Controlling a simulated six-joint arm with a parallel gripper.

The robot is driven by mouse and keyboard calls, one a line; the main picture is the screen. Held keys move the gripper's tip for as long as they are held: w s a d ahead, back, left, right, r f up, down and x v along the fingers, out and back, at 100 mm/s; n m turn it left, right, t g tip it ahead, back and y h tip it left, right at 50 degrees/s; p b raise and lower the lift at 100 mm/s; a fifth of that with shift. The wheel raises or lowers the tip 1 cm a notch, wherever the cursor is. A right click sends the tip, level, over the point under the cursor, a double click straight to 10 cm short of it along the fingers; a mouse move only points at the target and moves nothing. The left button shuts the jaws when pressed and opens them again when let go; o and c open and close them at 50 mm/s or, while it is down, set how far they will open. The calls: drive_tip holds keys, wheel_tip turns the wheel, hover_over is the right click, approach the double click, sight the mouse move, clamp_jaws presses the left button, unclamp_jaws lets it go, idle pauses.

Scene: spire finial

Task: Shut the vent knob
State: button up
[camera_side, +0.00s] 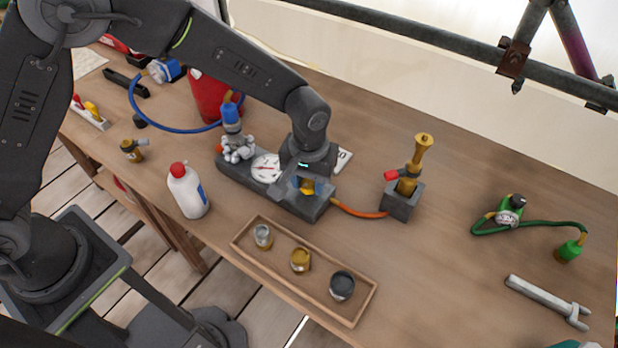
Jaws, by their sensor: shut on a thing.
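The dark grey manifold block (236,172) lies on the wooden table and carries a round white dial gauge (267,168). My gripper (307,188) points down over the block's right end, just right of the gauge. It is shut on a small yellow knob (308,187), which I take for the vent knob. The fingers and wrist hide much of it, and its turn angle cannot be read. A silver lobed fitting (238,149) with a blue connector (231,117) above it stands at the block's left end.
An orange hose (358,210) runs right to a brass pump-like piece (414,165) in a grey base. A white bottle (188,192) with a red cap stands left. A wrench (547,300) lies right.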

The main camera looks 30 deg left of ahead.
sight(309, 183)
drive_tip(key=m, duration=1.1)
drive_tip(key=shift+m, duration=0.3)
idle(0.5)
drive_tip(key=o, duration=0.9)
drive_tip(key=shift+o, duration=0.2)
drive_tip(key=shift+r, duration=0.1)
wheel_tip(309, 183, up, 14)
